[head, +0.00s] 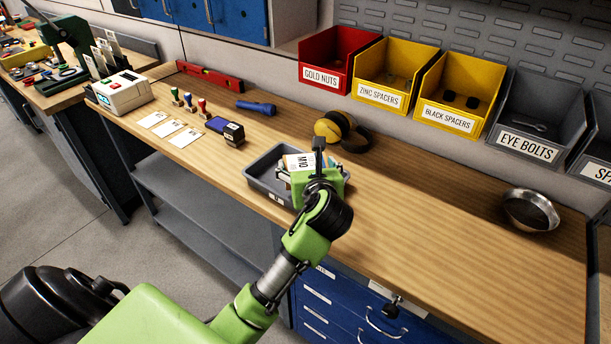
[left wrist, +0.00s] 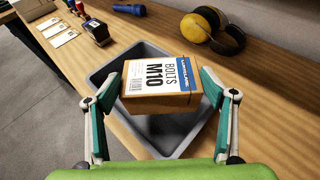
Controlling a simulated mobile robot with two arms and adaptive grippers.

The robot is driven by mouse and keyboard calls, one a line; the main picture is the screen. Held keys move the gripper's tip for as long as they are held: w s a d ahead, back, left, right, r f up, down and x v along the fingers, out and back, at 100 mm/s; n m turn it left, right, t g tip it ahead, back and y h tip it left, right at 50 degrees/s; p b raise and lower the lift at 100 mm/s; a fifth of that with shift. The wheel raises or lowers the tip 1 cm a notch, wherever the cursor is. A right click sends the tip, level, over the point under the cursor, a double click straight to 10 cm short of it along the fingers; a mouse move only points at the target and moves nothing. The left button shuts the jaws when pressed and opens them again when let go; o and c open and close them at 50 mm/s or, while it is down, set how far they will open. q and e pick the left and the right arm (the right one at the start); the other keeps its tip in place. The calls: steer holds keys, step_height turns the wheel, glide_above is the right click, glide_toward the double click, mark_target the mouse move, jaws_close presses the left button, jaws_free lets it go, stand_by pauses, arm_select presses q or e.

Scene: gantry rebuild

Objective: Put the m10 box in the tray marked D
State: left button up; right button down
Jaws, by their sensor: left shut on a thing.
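The m10 box (head: 299,161) is a brown carton with a white label reading M10. In the left wrist view the box (left wrist: 160,92) also shows "BOLTS" and a blue strip. My left gripper (left wrist: 160,80) is shut on it, one finger on each side. The box is over the grey tray (head: 262,184), level or nearly so; I cannot tell how far it is above the tray floor. The tray (left wrist: 170,136) looks empty under the box. A small white tag on its front is too small to read. My right gripper is not in view.
Yellow ear defenders (head: 333,127) lie just behind the tray. A blue flashlight (head: 256,108), a stamp (head: 233,134) and cards (head: 169,128) lie to the left. A metal bowl (head: 530,210) stands at the right. Wall bins (head: 380,75) hang behind. The bench right of the tray is clear.

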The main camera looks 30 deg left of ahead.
arm_select(q)
steer(key=shift+w+a+f, duration=0.3)
steer(key=shift+w+f, duration=0.1)
steer(key=shift+f, duration=0.1)
steer(key=f, duration=0.3)
steer(key=shift+w+a+f, duration=0.1)
steer(key=shift+w+a, duration=0.15)
steer(key=shift+a, duration=0.05)
steer(key=shift+f, duration=0.35)
steer(key=shift+p, duration=0.3)
steer(key=o, duration=1.5)
steer(key=shift+f, duration=0.25)
steer(key=shift+r, duration=0.1)
